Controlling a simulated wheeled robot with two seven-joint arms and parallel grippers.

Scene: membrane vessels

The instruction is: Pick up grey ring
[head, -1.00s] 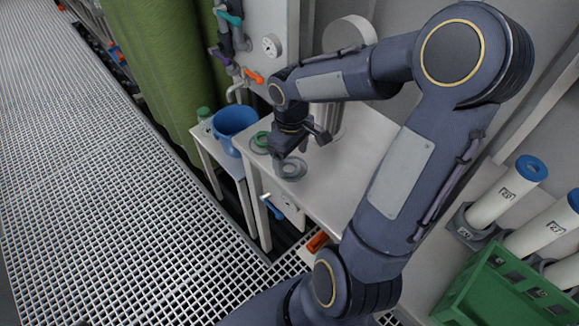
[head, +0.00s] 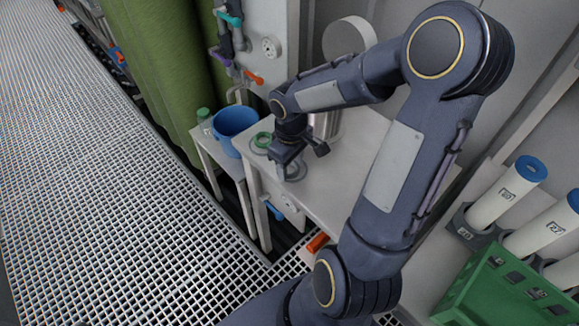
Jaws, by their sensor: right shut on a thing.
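The grey ring (head: 294,172) lies on the light table (head: 335,190), near its front left edge. My right gripper (head: 287,172) is directly over the ring, pointing down, with its fingers at the ring and shut on it. The fingers and hand hide part of the ring. The ring appears to be still at table height. A green ring (head: 260,141) lies on the same table just to the left of my gripper. My left gripper is not in view.
A blue bucket (head: 236,128) stands on a small side stand at the left of the table. A metal cylinder (head: 328,122) stands behind my gripper. A green crate (head: 505,288) and white tubes (head: 508,193) are at the right. The table's right part is clear.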

